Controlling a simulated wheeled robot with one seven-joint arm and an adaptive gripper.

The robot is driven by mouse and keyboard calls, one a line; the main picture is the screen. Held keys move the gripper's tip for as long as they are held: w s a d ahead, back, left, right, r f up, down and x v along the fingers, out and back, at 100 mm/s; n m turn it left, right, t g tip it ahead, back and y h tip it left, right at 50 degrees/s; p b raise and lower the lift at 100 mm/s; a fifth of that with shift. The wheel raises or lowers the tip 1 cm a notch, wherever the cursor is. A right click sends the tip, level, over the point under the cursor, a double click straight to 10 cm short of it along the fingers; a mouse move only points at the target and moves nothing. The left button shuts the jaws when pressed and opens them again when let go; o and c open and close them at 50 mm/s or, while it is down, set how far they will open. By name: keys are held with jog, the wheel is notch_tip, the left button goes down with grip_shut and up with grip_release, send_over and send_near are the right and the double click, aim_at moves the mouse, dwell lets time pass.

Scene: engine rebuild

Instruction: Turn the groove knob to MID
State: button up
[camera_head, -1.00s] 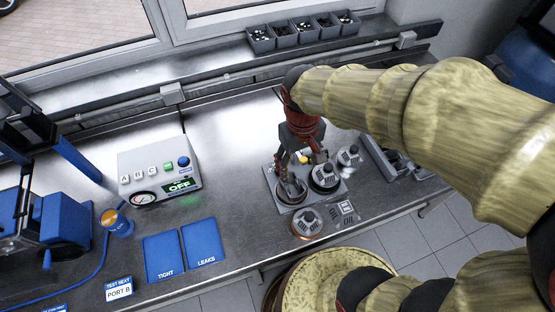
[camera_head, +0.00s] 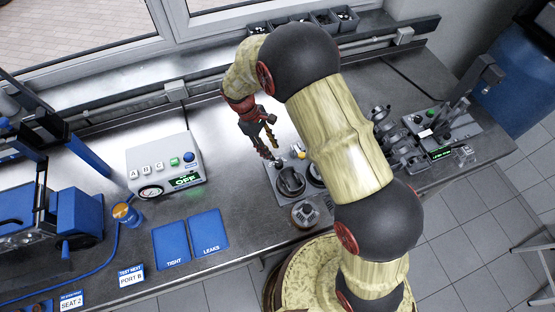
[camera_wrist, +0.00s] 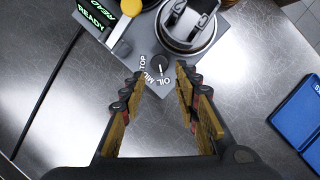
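The groove knob (camera_wrist: 160,64) is a small dark dial on a grey fixture (camera_wrist: 232,12), with the labels TOP, MID and OIL around it. Its white pointer mark appears to face the OIL label, though this is small. My gripper (camera_wrist: 159,80) is open and empty in the wrist view, its two fingers spread on either side of the knob's line. Whether they are level with the knob, I cannot tell. In the head view my gripper (camera_head: 269,146) hangs at the back-left edge of the fixture; the knob cannot be made out there.
A yellow lever or button (camera_wrist: 119,47), a green READY display (camera_wrist: 92,15) and a round black-handled part (camera_wrist: 190,28) sit close to the knob. A grey tester box (camera_head: 165,165) and blue TIGHT (camera_head: 171,246) and LEAKS (camera_head: 208,232) mats lie left. Bare bench lies between.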

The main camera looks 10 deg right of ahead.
aim_at(279, 162)
jog(key=x, duration=0.7)
jog(key=shift+w+f, duration=0.1)
jog(key=shift+f, duration=0.2)
jog(key=c, duration=0.7)
grip_shut()
jog(key=shift+m, duration=0.3)
jog(key=m, duration=0.2)
jog(key=m+g+y, duration=0.1)
jog(key=m, duration=0.1)
jog(key=shift+w+d+m+y, duration=0.1)
jog(key=shift+d+m+y, duration=0.05)
jog(key=shift+m+y, duration=0.15)
jog(key=m+y, duration=0.1)
jog(key=m, duration=0.1)
jog(key=m+y, duration=0.1)
jog(key=m, duration=0.2)
jog(key=shift+d+g+b, duration=0.1)
jog(key=shift+g+b, duration=0.2)
jog(key=shift+b, duration=0.05)
jog(key=shift+m, duration=0.4)
